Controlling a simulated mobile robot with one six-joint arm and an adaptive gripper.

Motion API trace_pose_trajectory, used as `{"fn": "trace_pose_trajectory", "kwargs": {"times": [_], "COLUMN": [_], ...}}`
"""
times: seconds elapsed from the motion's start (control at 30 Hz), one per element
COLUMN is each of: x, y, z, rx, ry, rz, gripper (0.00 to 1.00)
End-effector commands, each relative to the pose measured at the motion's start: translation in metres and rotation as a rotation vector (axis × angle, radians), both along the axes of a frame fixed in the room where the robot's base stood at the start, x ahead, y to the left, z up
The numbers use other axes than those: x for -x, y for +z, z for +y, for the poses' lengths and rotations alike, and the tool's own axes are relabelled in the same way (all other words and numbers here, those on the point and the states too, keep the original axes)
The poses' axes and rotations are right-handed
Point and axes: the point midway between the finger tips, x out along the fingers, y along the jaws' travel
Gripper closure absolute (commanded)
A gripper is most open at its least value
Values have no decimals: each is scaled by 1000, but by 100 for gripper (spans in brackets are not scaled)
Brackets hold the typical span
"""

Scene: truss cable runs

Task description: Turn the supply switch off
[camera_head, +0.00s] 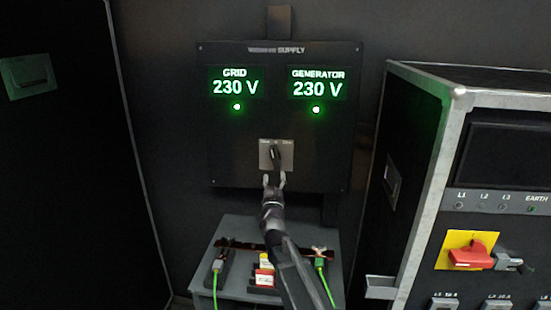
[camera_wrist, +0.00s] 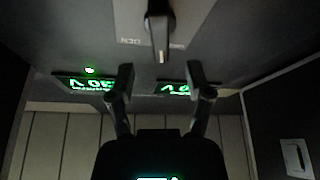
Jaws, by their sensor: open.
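The supply panel (camera_head: 222,150) is a black board on the back wall. Its supply switch (camera_head: 275,154) is a black lever on a small grey plate, low in the middle of the panel. The lever looks near upright; its labels are too small to read for sure. My gripper (camera_head: 274,181) is open and empty just below the switch in the head view. In the wrist view the switch lever (camera_wrist: 160,32) is at the top, beyond the two spread fingertips of my gripper (camera_wrist: 162,78) and apart from them.
The grid display (camera_head: 235,87) and generator display (camera_head: 317,89) both read 230 V with green lamps lit. A small grey table (camera_head: 238,224) with cables stands below the panel. A black case (camera_head: 424,150) with a red rotary switch (camera_head: 470,256) on a yellow plate stands at right.

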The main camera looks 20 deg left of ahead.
Motion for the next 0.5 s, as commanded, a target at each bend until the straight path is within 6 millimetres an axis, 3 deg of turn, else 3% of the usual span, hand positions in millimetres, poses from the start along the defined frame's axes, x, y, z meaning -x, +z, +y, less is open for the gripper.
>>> {"fn": "trace_pose_trajectory", "kwargs": {"times": [0.2, 0.5], "x": [-33, -64], "y": [16, 28], "z": [13, 23], "rx": [1, 1], "ry": [0, 0], "rz": [0, 0], "gripper": [34, 34]}}
